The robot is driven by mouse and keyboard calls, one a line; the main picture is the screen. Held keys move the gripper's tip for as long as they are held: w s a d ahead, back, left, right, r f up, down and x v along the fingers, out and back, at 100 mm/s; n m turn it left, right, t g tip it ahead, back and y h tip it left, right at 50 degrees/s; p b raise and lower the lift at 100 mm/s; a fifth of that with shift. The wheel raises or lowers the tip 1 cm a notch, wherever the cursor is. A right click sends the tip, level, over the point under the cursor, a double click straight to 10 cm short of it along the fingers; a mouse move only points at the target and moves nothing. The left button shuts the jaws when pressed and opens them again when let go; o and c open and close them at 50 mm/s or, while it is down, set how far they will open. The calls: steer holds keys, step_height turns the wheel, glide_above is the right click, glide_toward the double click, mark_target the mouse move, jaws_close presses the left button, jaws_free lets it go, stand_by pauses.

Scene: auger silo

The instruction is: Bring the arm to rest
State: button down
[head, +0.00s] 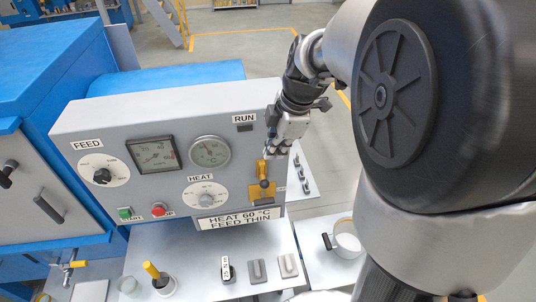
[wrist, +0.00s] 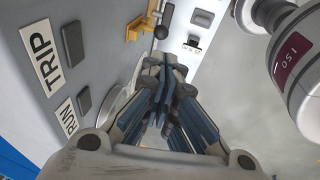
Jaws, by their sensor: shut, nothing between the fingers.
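My gripper (head: 271,152) is in front of the right end of the grey control panel (head: 120,115), below the RUN label. The arm reaches in from the right. In the wrist view the blue-grey fingers (wrist: 168,68) are closed together and hold nothing. A yellow bracket with a dark ball-ended lever (head: 263,188) is just below the fingertips in the head view. In the wrist view the yellow bracket (wrist: 139,27) shows beyond the fingertips, with a visible gap.
The panel carries a FEED dial (head: 102,171), a HEAT dial (head: 204,195), two gauges, and green (head: 125,213) and red (head: 158,209) buttons. Open floor lies behind the panel.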

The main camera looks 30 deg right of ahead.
steer(key=shift+r, duration=0.35)
steer(key=shift+s+d, duration=0.1)
steer(key=shift+s, duration=0.05)
steer(key=s+a+f+m+t+b, duration=0.1)
steer(key=s+a+f+m+b, duration=0.4)
steer(key=s, duration=0.4)
steer(key=s+a+f+m+h+b, duration=0.1)
steer(key=s+a+f+m+b, duration=0.5)
steer(key=s+m+b, duration=0.4)
steer(key=shift+f+t+h, duration=0.3)
steer(key=shift+f+t, duration=0.1)
steer(key=shift+f, duration=0.2)
steer(key=shift+s, duration=0.1)
